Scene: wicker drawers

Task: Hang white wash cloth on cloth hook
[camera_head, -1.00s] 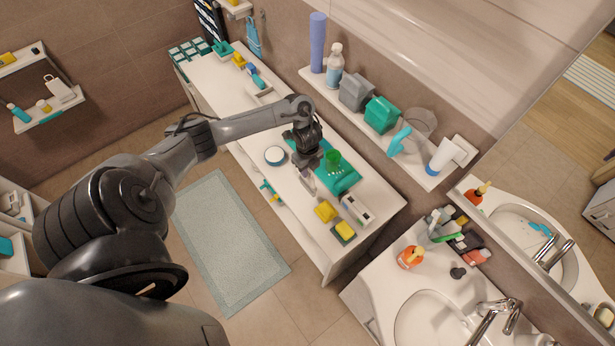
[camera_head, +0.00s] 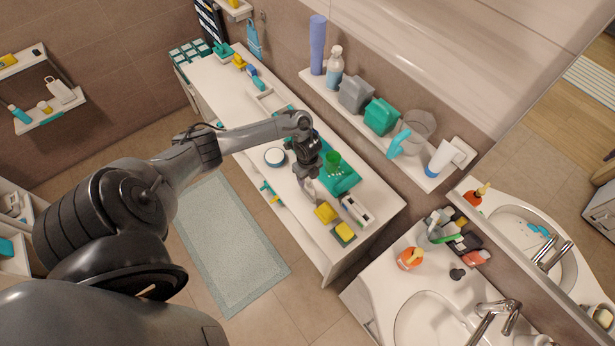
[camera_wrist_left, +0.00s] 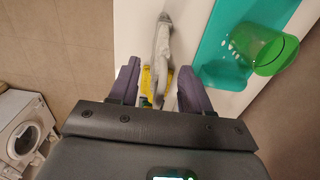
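A crumpled whitish cloth (camera_wrist_left: 163,45), which looks like the wash cloth, lies at the edge of the white counter in the left wrist view. In the head view it is largely hidden by my left gripper (camera_head: 309,186). In the left wrist view my left gripper (camera_wrist_left: 158,88) has its two dark fingers apart, with the cloth ahead of and partly between them; I see no grip on it. A small wall hook (camera_head: 263,15) shows at the top of the head view, near a hanging blue cloth (camera_head: 254,42). My right gripper is not in view.
A teal tray (camera_head: 342,180) with a green cup (camera_head: 333,159) is just right of my left gripper. Yellow sponges (camera_head: 326,212) and a round blue-white dish (camera_head: 275,156) are nearby. A loaded wall shelf (camera_head: 425,177) runs behind the counter (camera_head: 375,214).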

